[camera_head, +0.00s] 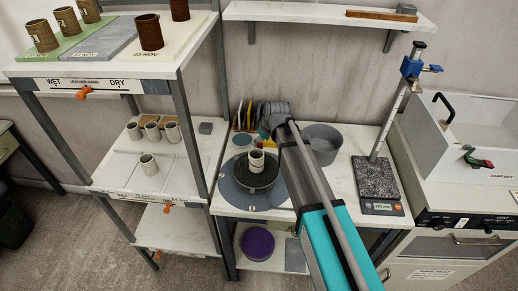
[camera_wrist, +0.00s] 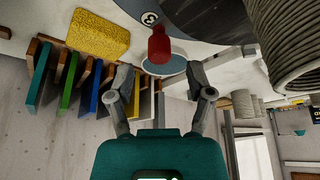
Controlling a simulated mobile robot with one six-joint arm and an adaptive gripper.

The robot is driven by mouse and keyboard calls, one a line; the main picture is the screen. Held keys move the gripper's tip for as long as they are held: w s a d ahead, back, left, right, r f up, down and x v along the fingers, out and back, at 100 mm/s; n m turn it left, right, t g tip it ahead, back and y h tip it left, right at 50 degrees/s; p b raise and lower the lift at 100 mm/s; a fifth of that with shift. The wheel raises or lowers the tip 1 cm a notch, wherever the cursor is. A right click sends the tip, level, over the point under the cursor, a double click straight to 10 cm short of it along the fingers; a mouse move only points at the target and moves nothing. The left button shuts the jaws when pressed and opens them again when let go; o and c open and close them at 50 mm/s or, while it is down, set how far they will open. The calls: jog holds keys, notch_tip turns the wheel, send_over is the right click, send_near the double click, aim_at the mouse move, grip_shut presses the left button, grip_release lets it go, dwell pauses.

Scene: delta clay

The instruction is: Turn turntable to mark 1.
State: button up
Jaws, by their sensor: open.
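The turntable is a round blue-grey disc (camera_head: 232,188) on the white bench, with a darker wheel head (camera_head: 258,182) in its middle. A mark reading 1 shows at its front edge in the head view. In the wrist view, the disc (camera_wrist: 190,14) carries a mark reading 3. A pale ribbed cylinder (camera_head: 256,161) stands on the wheel head, and a ribbed cylinder (camera_wrist: 288,40) fills the wrist view's upper right. My gripper (camera_wrist: 163,78) is open and empty, at the turntable's back side. A red bottle-shaped piece (camera_wrist: 159,45) shows just beyond its fingertips.
A yellow sponge (camera_wrist: 98,33) and a rack of coloured slats (camera_wrist: 68,82) are close to my gripper's left in the wrist view. A grey basin (camera_head: 322,143) stands right of my arm. A stand on a speckled block (camera_head: 376,178) is farther right.

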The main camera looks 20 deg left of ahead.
aim_at(259, 145)
jog(key=shift+b+x, duration=1.3)
jog(key=shift+x, duration=0.45)
jog(key=shift+c, duration=0.2)
grip_shut()
jog(key=shift+a, duration=0.2)
